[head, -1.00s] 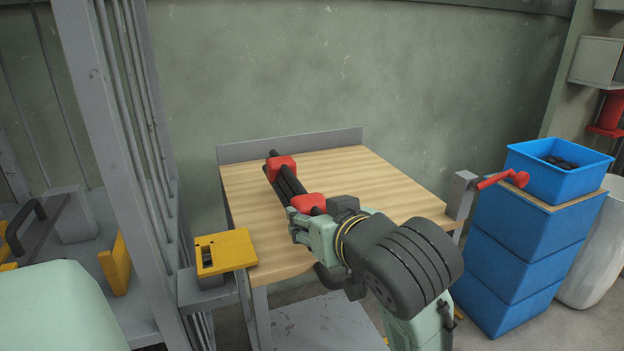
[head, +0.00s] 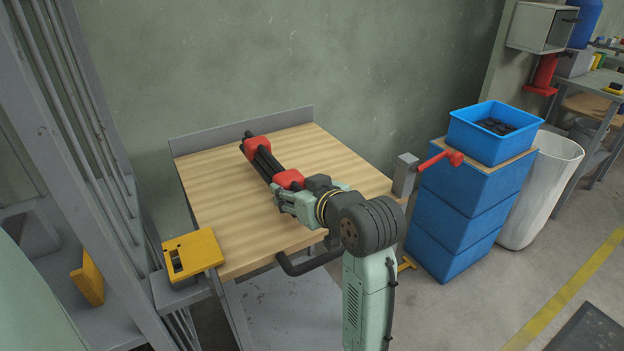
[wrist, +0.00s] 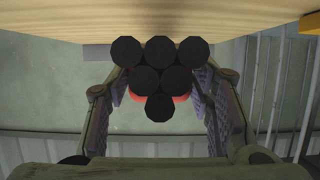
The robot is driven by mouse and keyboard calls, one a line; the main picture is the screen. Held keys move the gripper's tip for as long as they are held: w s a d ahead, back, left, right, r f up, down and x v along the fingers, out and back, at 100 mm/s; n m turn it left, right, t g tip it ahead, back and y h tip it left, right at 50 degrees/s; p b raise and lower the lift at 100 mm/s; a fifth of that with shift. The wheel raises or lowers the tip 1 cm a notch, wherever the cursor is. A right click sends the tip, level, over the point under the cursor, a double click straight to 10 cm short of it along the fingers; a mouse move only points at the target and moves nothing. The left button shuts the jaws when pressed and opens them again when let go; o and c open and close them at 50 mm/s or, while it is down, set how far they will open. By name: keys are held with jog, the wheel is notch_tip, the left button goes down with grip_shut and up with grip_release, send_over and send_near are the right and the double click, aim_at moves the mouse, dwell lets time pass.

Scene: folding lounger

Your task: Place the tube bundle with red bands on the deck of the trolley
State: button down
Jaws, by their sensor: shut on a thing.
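The tube bundle, black tubes with red bands (head: 265,163), is in my gripper (head: 291,196) above the wooden top (head: 215,225) of a bench-like stand. It points away toward the stand's back left. In the wrist view several black round tube ends (wrist: 158,80) show between the two fingers (wrist: 160,112), with a red band behind them. The bundle is close to the wooden surface; I cannot tell whether it touches. My gripper is shut on the bundle near its close end. I cannot tell whether this stand is the trolley; no other trolley is clear.
A yellow block (head: 193,253) sits at the front left corner beside a grey rack (head: 60,150). A red crank (head: 440,160) stands at the right corner. Blue crates (head: 455,215) and a white bin (head: 540,190) are to the right. Most of the wooden top is clear.

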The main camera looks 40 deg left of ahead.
jog(key=w, duration=0.3)
jog(key=w+a+p, duration=0.1)
jog(key=w, duration=0.2)
jog(key=shift+w+a+f, duration=0.1)
jog(key=shift+w+a, duration=0.05)
jog(key=shift+w, duration=0.1)
jog(key=shift+w+f+p, duration=0.2)
jog(key=shift+f, duration=0.75)
jog(key=shift+w+f+p, duration=0.15)
jog(key=shift+w+f, duration=0.05)
jog(key=shift+f, duration=0.7)
jog(key=shift+f, duration=0.15)
jog(key=c, duration=0.8)
grip_release()
jog(key=shift+o, duration=0.2)
